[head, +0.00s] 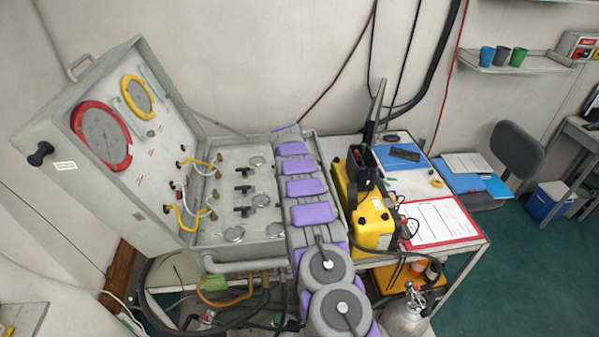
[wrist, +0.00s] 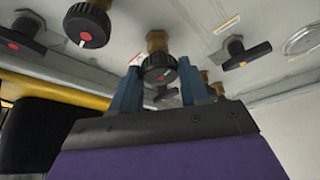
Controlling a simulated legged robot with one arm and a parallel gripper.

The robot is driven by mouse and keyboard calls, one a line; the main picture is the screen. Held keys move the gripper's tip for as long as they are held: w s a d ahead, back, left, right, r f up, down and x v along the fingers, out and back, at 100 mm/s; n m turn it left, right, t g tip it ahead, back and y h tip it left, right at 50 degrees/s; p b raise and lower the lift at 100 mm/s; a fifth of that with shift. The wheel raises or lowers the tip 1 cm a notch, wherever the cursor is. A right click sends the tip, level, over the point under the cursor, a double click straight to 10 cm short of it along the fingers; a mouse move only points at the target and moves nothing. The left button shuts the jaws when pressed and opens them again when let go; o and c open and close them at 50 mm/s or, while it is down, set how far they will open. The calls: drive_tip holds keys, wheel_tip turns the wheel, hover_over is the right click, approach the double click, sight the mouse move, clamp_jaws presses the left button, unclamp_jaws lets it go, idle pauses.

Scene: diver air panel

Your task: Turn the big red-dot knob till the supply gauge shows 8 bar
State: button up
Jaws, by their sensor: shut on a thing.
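In the wrist view my gripper (wrist: 159,82) has its two blue fingers on either side of a round black knob (wrist: 160,65) on a brass stem, and is shut on it. A reddish mark shows on that knob's face. A similar black knob (wrist: 87,25) with a clear red dot is to its upper left, apart from my fingers. In the head view my arm hides the gripper and the held knob. Large red-rimmed (head: 102,136) and yellow-rimmed (head: 138,97) gauges are on the open lid. I cannot tell which gauge is the supply gauge, nor read any needle.
A yellow unit (head: 370,220) stands right of the case. Hoses hang below it.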

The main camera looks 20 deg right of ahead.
drive_tip(key=shift+m+p, duration=0.4)
drive_tip(key=shift+w+a+m+g+p, duration=0.15)
drive_tip(key=shift+m+g+p, duration=0.15)
drive_tip(key=shift+m+p, duration=0.4)
idle(0.4)
drive_tip(key=o, duration=1.1)
drive_tip(key=shift+w, duration=0.1)
drive_tip(key=shift+c, duration=0.2)
drive_tip(key=shift+r, duration=0.1)
drive_tip(key=b+v, duration=0.1)
drive_tip(key=v, duration=1.6)
drive_tip(key=shift+a, duration=0.3)
